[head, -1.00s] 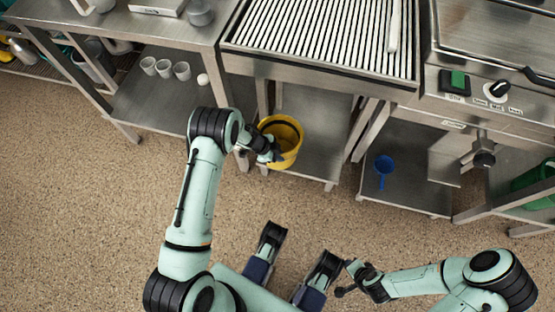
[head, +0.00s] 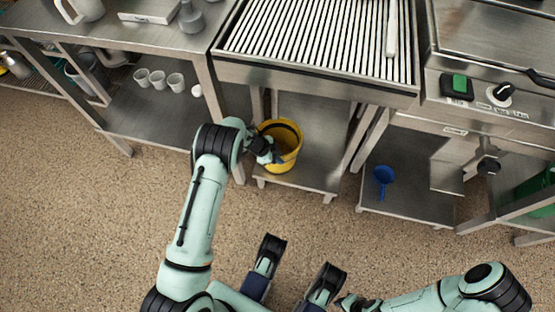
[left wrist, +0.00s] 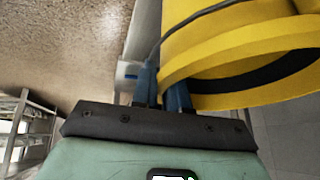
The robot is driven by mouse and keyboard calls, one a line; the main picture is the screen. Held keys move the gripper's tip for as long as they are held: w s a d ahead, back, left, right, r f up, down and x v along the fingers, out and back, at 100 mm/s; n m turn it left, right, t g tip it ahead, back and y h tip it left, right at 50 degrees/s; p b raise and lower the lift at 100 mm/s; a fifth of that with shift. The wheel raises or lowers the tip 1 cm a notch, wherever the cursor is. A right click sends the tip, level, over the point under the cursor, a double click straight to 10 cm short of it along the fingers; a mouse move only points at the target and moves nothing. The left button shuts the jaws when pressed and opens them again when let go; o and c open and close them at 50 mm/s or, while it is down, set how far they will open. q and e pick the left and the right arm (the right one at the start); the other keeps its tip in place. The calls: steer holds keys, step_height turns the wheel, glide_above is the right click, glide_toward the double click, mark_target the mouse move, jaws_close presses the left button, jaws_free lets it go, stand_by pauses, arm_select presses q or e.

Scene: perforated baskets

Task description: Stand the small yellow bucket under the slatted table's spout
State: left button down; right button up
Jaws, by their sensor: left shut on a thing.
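The small yellow bucket (head: 284,148) is upright at the lower shelf (head: 302,176) under the slatted table (head: 315,40), near the shelf's front left. I cannot tell if its base touches the shelf. My left gripper (head: 277,157) is shut on the bucket's near left side. In the left wrist view the blue fingers (left wrist: 165,95) are at the wall and rim of the bucket (left wrist: 235,60). The spout is hidden beneath the table top.
A table leg (head: 358,135) stands right of the bucket. On the left, a lower shelf (head: 150,112) holds white cups (head: 158,79). On the right, a blue scoop (head: 383,176) lies on another low shelf (head: 410,200). The speckled floor in front is clear.

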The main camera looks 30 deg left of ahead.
arm_select(q)
steer(key=shift+w, duration=0.1)
arm_select(e)
steer(key=shift+s, duration=0.15)
arm_select(q)
steer(key=shift+f+b, duration=0.3)
steer(key=shift+f, duration=0.2)
arm_select(e)
steer(key=shift+f, duration=0.25)
arm_select(q)
steer(key=c, duration=1.1)
jaws_free()
steer(key=p+v, duration=0.5)
steer(key=v, duration=0.8)
steer(key=shift+a+r, duration=0.1)
steer(key=shift+r, duration=0.05)
arm_select(e)
steer(key=w+a+r+t, duration=0.1)
steer(key=w+r+t, duration=0.2)
steer(key=w+r, duration=0.3)
steer(key=w, duration=0.2)
steer(key=shift+w+r+n, duration=0.25)
steer(key=shift+w+n, duration=0.05)
